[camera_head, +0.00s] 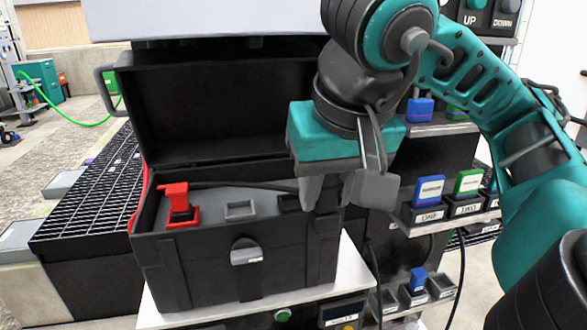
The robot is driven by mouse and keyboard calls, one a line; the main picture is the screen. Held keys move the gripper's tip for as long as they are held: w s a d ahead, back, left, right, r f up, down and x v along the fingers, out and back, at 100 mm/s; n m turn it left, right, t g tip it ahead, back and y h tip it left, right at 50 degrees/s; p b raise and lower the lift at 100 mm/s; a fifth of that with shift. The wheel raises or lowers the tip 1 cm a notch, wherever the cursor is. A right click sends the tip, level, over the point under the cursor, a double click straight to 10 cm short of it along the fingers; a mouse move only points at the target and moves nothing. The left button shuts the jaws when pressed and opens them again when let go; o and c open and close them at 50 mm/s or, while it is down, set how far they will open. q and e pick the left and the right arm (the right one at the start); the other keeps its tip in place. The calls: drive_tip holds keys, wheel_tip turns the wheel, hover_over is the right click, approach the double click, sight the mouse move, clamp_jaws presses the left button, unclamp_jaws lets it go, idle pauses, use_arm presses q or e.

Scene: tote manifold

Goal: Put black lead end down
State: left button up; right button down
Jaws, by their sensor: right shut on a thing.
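My right gripper (335,198) hangs over the right end of the open black case (190,275), its fingers pointing down. It is shut on the black lead end, a dark piece between the fingers that is mostly hidden by them. A black lead (245,185) runs across the case from behind the red connector (178,202) to the gripper. The red connector stands upright in the left part of the grey panel (215,208). I cannot tell whether the held end touches the case. My left gripper is not in view.
The case's raised lid (225,110) stands behind. Right of the case are shelves with blue (429,188) and green (468,182) blocks in labelled holders. Black cables hang in front of them. A white board (160,315) lies under the case, and a black grating (95,200) is at left.

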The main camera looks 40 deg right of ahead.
drive_tip(key=w+d+p, duration=0.5)
drive_tip(key=w+d, duration=0.2)
drive_tip(key=w, duration=0.6)
drive_tip(key=shift+w+d+f+b, duration=0.15)
drive_tip(key=shift+f+b, duration=0.1)
drive_tip(key=shift+f, duration=1.5)
drive_tip(key=shift+w+d+f+b, duration=0.1)
drive_tip(key=shift+f+b, duration=0.15)
drive_tip(key=shift+f, duration=1.5)
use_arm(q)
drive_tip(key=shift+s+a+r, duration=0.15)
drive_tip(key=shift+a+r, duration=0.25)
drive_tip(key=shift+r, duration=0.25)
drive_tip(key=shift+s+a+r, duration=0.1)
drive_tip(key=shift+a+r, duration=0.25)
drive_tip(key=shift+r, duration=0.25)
